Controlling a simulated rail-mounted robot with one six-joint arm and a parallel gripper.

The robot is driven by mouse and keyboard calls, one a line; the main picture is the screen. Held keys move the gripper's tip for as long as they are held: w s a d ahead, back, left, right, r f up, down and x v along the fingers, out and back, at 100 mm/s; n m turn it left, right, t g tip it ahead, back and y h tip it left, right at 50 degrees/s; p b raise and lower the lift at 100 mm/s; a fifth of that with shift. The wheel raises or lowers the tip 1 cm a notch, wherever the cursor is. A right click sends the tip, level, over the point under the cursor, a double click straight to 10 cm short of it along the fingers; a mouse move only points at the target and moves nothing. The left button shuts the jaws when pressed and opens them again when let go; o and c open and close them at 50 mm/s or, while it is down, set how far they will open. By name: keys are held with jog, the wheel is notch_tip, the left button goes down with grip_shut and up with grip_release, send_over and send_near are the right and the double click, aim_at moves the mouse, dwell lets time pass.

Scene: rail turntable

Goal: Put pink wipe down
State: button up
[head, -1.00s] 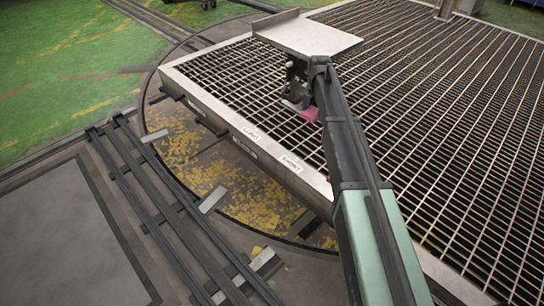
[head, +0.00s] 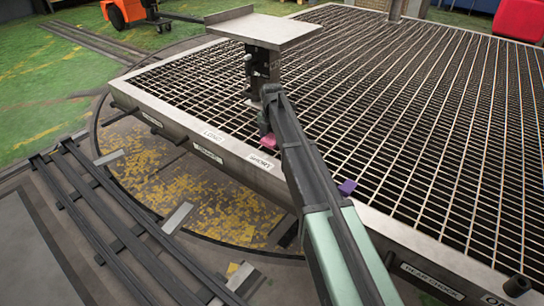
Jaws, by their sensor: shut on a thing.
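The pink wipe (head: 268,140) hangs at the end of my arm, low over the grating near the labelled front rim. My gripper (head: 265,127) is shut on it; the fingers are small and partly hidden by the arm. I cannot tell whether the wipe touches the grating. The grated table (head: 420,95) has a pale metal rim with labels, among them LONG (head: 212,134) and SHORT (head: 261,161). The wipe is just behind the SHORT label in the picture.
A metal stand with a flat plate (head: 265,30) rises behind my gripper. A purple cloth-like piece (head: 347,187) lies right of my arm. Rails (head: 110,215) run at lower left. An orange vehicle (head: 128,12) and a red box (head: 519,18) stand far back. The grating at right is clear.

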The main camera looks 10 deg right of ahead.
aim_at(272, 152)
jog(key=shift+f+b, duration=2.5)
jog(key=shift+b, duration=0.1)
jog(key=o, duration=0.8)
jog(key=shift+o, duration=0.2)
jog(key=shift+r, duration=0.15)
notch_tip(272, 152, up, 13)
jog(key=p, duration=1.3)
jog(key=shift+s, duration=0.1)
jog(key=s+m, duration=2.6)
jog(key=s, duration=0.7)
jog(key=shift+s+d, duration=0.2)
jog(key=shift+s, duration=0.15)
